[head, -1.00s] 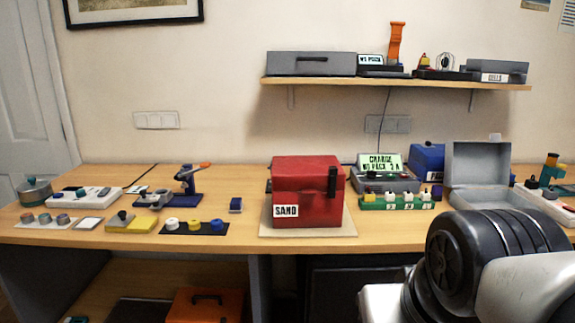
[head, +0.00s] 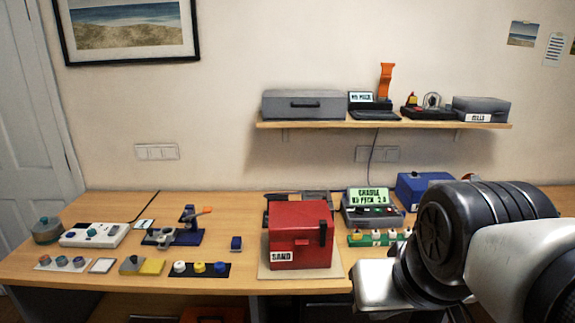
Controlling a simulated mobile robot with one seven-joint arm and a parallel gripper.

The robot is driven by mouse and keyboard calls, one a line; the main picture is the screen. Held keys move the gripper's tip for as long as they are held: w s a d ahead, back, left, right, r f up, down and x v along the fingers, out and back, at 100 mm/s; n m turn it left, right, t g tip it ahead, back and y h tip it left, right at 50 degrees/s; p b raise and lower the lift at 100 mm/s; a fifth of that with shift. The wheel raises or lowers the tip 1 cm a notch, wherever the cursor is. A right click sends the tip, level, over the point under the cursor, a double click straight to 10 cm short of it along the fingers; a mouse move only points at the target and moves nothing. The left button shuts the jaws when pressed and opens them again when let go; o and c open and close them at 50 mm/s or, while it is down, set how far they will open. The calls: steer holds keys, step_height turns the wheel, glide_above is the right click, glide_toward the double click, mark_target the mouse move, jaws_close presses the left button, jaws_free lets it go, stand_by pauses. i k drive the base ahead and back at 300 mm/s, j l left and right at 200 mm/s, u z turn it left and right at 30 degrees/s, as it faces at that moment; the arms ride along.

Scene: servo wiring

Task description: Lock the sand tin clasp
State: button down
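The sand tin (head: 297,248) is a red box with a white SAND label on its front. It stands on a pale square board (head: 333,270) near the front edge of the workbench, right of the picture's middle. Its lid is down. A black upright strap, probably the clasp (head: 323,233), shows at the right of its front; I cannot tell whether it is locked. A small red tab (head: 302,243) also shows on the front. My arm fills the lower right, close to the camera and right of the tin. My gripper's fingers are not in the picture.
A green block with several knobs (head: 374,239) and a charger with a lit screen (head: 372,206) stand right of the tin. A small blue block (head: 236,243) and a black mat with knobs (head: 200,270) lie left. A wall shelf (head: 385,124) hangs above.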

mark_target(322, 224)
steer(key=i+l, duration=0.15)
steer(key=i, duration=0.75)
